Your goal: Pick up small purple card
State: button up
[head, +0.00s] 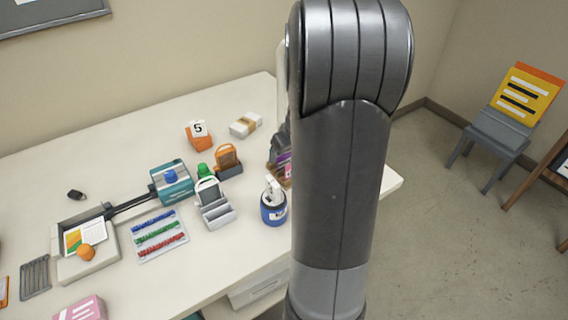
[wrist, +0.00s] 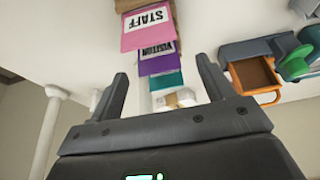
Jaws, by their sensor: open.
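The small purple card (wrist: 158,62), with part of the word VISITOR readable, shows in the wrist view between a pink STAFF card (wrist: 146,32) and a teal card (wrist: 166,80). In the head view a bit of purple (head: 284,158) shows at the left edge of my arm, mostly hidden. My gripper (wrist: 163,75) is open and empty. In the wrist view its two fingers appear on either side of the row of cards. The purple card looks beyond the fingertips, and I cannot tell how far.
An orange holder (head: 228,157) stands left of the cards, and a blue cup (head: 273,208) stands in front. A white box with a brown band (head: 246,125) lies behind. A grey card stand (head: 215,207) is near the cup. My arm hides the table's right part.

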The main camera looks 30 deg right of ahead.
aim_at(285, 158)
jog(key=shift+x, duration=2.35)
jog(key=shift+s+d, duration=0.1)
jog(key=c, duration=1)
